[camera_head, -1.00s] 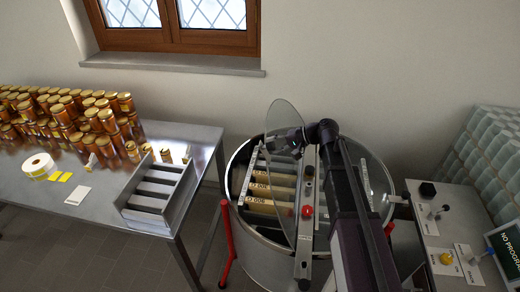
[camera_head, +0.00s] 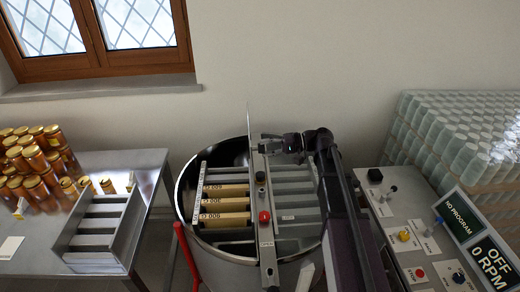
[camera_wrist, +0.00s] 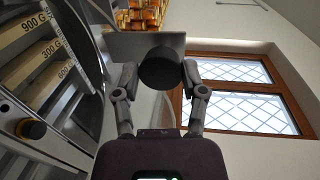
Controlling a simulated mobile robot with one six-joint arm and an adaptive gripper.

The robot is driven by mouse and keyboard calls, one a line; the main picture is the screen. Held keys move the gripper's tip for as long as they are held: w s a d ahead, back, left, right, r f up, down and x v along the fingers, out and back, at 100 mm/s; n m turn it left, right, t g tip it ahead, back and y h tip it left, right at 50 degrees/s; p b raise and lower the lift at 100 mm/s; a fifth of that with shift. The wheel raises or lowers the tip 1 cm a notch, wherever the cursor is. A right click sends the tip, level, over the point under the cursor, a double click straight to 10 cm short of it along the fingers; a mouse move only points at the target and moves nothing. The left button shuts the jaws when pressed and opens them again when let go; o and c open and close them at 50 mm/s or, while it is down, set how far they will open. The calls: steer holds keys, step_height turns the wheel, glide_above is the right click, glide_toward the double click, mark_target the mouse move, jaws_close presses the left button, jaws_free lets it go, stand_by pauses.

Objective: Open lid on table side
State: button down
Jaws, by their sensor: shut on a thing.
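The clear table-side lid (camera_head: 249,125) of the round metal drum (camera_head: 205,262) stands about upright and shows nearly edge-on in the head view. The left half of the drum is uncovered, showing wooden frames (camera_head: 225,205) with weight labels. My gripper (camera_head: 271,143) is at the lid's right face, above the central bar. In the wrist view, my gripper (camera_wrist: 160,72) is shut on the lid's round black knob (camera_wrist: 158,68), one finger on each side. The clear pane itself is hard to make out there.
A steel table (camera_head: 145,165) with honey jars (camera_head: 30,165) and a slotted metal rack (camera_head: 102,230) stands left of the drum. A control panel (camera_head: 425,235) and stacked empty jars (camera_head: 460,135) are at the right. The central bar (camera_head: 264,215) carries a red button.

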steer(key=shift+d+f, duration=0.1)
steer(key=shift+d, duration=0.15)
steer(key=shift+c, duration=0.7)
jaws_free()
steer(key=shift+w, duration=0.15)
